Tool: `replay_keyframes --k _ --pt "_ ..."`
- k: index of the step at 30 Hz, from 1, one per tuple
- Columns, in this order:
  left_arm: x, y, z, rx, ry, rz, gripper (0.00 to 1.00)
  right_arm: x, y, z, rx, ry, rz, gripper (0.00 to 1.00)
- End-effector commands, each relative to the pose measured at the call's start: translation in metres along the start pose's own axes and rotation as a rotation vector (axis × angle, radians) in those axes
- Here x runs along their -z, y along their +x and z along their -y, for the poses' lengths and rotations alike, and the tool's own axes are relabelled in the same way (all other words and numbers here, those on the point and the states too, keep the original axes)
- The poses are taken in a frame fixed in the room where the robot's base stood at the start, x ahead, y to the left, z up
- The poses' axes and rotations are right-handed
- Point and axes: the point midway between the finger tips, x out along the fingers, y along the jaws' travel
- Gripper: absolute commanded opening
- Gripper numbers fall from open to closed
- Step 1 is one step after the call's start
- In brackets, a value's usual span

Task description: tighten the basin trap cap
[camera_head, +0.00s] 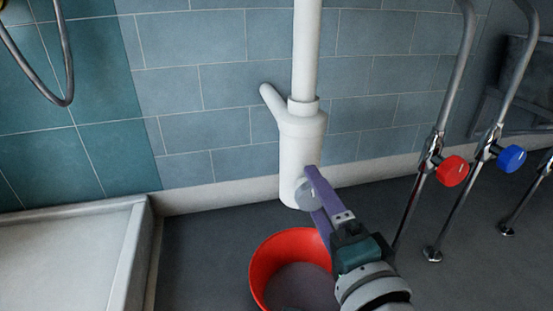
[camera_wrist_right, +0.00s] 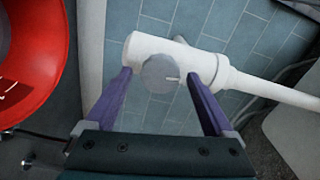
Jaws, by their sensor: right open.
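The white basin trap (camera_head: 298,140) hangs upright on a white pipe in front of the tiled wall. Its round grey cap (camera_head: 305,196) sits low on its front, partly hidden by my gripper in the head view. In the right wrist view the cap (camera_wrist_right: 160,73) faces me, with a pale mark near its right edge. My right gripper (camera_head: 312,191) is open at the cap. In the wrist view its purple fingers (camera_wrist_right: 157,74) stand on either side of the cap, with a gap on both sides. My left gripper is not in view.
A red bucket (camera_head: 262,271) stands on the dark floor below the trap. Pipes with a red valve handle (camera_head: 453,171) and a blue one (camera_head: 511,158) stand to the right. A white shower tray (camera_head: 135,252) is at lower left. A hose (camera_head: 66,75) hangs at upper left.

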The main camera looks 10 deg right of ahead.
Motion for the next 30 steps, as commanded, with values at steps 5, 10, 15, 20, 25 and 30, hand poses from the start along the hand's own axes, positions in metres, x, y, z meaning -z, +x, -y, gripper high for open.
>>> replay_keyframes --k 5,10,15,20,25,30 --pt "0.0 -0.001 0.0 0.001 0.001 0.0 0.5 0.0 -0.001 0.0 -0.001 0.0 0.0 0.88" --pt "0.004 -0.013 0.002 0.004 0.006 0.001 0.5 0.001 -0.02 0.003 -0.004 -0.002 0.002 0.88" --pt "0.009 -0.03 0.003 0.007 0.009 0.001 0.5 0.001 -0.056 0.004 -0.006 -0.001 0.003 0.88" --pt "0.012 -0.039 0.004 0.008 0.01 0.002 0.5 0.0 -0.084 0.002 -0.004 -0.001 0.001 0.88" --pt "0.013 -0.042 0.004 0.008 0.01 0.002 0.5 0.0 -0.098 0.001 -0.001 -0.001 0.001 0.88" --pt "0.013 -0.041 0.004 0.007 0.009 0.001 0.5 0.0 -0.1 0.0 0.001 0.0 0.001 0.88"
